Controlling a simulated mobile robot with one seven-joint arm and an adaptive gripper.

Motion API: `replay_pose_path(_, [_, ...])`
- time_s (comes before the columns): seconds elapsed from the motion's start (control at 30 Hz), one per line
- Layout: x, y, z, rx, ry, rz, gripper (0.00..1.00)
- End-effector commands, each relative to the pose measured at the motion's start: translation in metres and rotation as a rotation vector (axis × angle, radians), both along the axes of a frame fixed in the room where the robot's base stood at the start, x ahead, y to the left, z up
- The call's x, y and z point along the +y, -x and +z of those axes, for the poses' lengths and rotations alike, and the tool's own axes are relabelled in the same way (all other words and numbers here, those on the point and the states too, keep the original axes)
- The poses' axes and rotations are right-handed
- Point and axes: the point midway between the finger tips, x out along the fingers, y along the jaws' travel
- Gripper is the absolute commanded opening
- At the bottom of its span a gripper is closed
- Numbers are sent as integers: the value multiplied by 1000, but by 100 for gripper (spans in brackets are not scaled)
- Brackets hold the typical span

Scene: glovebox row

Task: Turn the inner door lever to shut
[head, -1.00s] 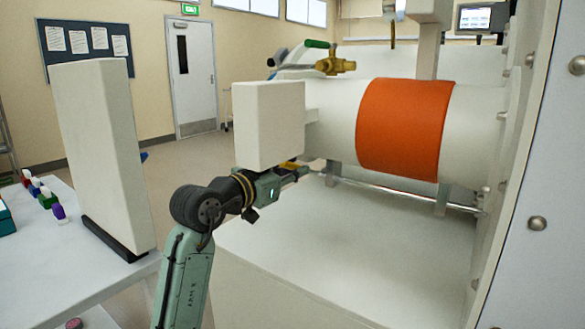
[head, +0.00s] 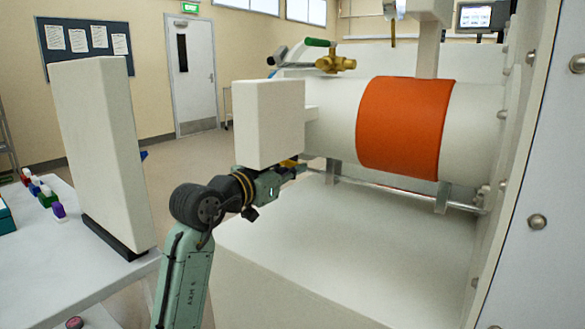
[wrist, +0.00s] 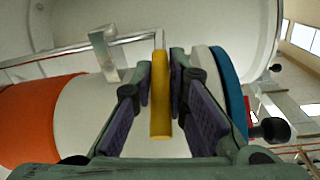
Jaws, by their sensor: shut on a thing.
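The yellow lever (wrist: 160,100) stands upright in the middle of the wrist view, between the two fingers of my gripper (wrist: 161,78). The fingers are shut on it near their tips. A blue ring (wrist: 229,88) and a white disc show just right of the fingers in the wrist view.
An orange band (head: 405,128) wraps the tube. A metal rail (head: 390,184) runs beneath it. A brass valve (head: 335,64) with a green handle sits above. A white table (head: 60,270) with small bottles is at the left. The white surface below the tube is clear.

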Motion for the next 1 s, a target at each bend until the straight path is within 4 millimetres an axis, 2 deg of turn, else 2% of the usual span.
replay_pose_path(0.67, [-1,1,-5,-17,13,-5,0])
replay_pose_path(1.0, [-1,3,-22,-114,88,-7,0])
